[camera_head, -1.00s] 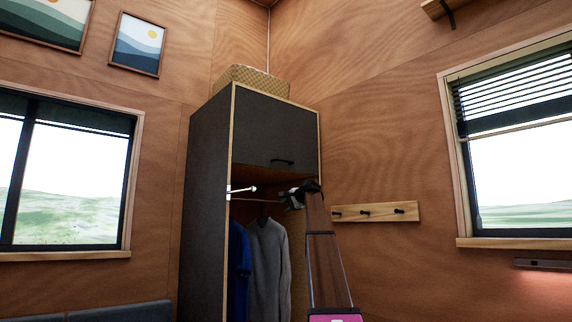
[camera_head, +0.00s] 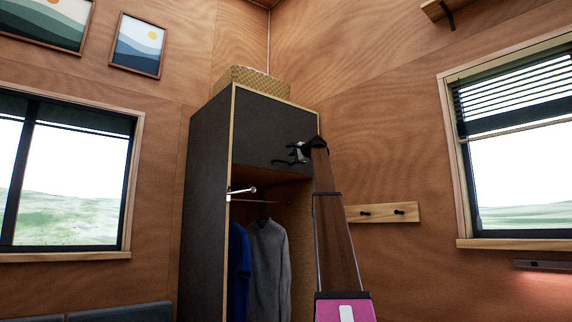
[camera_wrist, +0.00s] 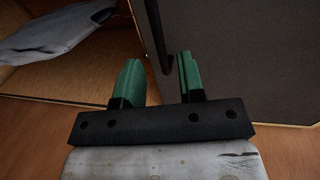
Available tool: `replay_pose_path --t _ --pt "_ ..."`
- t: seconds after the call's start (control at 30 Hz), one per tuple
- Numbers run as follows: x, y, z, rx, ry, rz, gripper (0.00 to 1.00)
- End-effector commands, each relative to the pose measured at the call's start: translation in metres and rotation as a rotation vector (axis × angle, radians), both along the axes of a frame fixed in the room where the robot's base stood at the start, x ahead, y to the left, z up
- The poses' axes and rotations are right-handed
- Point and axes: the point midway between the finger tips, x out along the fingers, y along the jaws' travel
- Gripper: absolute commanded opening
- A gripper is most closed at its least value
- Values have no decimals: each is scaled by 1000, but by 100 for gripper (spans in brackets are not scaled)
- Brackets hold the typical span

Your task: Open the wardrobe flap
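The wardrobe (camera_head: 208,200) stands in the corner, with its dark grey flap (camera_head: 262,125) closed at the top front. A black bar handle (camera_head: 281,162) sits near the flap's lower edge; part of it is hidden behind my gripper. My gripper (camera_head: 296,153) is raised in front of the flap's lower right, close to the handle. In the wrist view, the green fingers of my gripper (camera_wrist: 158,66) are apart. The handle (camera_wrist: 157,38) appears between the two fingertips, with the flap (camera_wrist: 245,60) to the right. I cannot tell if the fingers touch the handle.
Below the flap, the open compartment holds a rail with a blue garment (camera_head: 239,262) and a grey sweater (camera_head: 268,265). A woven basket (camera_head: 252,82) sits on top. A peg rail (camera_head: 385,213) is on the wall at right, partly behind my arm.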

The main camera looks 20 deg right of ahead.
Motion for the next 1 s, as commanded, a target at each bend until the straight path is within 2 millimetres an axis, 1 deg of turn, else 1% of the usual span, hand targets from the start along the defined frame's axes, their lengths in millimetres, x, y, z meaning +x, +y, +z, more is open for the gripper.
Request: replay_pose_path --t 0.03,0.1,0.2,0.3,0.43,0.67,0.7,0.77,0.8,1.0 --pt "11 4 -1 0 0 2 36" --pt "24 8 -4 0 1 1 36" --pt "39 13 -8 -1 2 0 36" --pt "49 17 -10 -1 1 0 36" --pt "54 20 -11 -1 0 0 36" --pt "54 20 -12 -1 0 -1 36" --pt "54 20 -12 -1 1 -1 23" --pt "54 20 -12 -1 1 0 3" --pt "54 20 -12 -1 1 0 0" --pt "54 20 -12 -1 1 0 0"
